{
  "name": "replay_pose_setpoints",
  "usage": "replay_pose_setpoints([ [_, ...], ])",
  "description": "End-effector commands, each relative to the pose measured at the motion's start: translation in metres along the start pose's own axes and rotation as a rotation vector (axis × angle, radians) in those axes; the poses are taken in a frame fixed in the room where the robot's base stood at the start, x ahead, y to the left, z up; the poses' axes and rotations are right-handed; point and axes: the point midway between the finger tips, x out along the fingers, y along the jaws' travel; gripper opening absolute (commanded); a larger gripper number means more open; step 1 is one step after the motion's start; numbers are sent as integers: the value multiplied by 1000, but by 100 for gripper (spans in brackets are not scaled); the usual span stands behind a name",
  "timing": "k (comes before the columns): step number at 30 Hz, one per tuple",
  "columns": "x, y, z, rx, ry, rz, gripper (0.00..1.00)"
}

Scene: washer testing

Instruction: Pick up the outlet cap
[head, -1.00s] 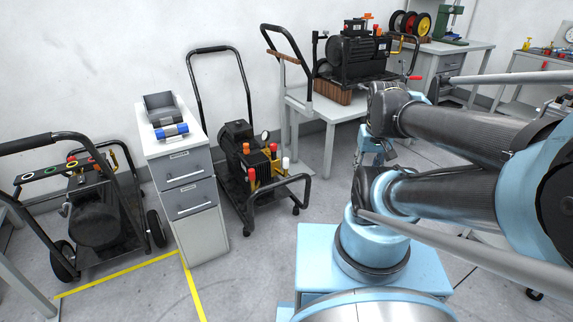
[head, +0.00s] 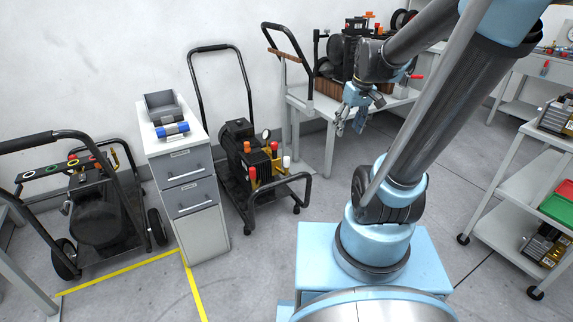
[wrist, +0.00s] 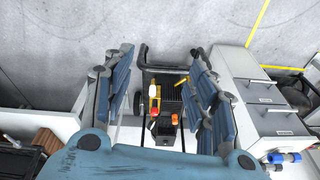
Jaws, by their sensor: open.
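A pump machine (head: 247,165) on a black wheeled frame stands on the floor. It carries small coloured caps: an orange cap (head: 247,147), red caps (head: 273,146) and a white cap (head: 286,161). I cannot tell which one is the outlet cap. My gripper (head: 349,122) is open and empty, in the air to the right of this machine, pointing down.
A grey drawer cabinet (head: 191,185) with a blue-ended cylinder (head: 172,130) stands left of the machine. A black handle frame (head: 305,190) rises around it. A table (head: 318,112) with another machine stands behind my gripper. A shelf cart (head: 525,185) is at the right.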

Motion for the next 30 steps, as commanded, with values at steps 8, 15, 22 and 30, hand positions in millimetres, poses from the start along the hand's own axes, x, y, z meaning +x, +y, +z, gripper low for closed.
replay_pose_setpoints([
  [8, 17, 8, -74, -157, 11, -46, 52],
  [15, 45, 15, -135, -289, 25, -85, 52],
  [22, 83, 19, -190, -417, 44, -120, 52],
  [30, 141, 21, -248, -566, 71, -162, 52],
])
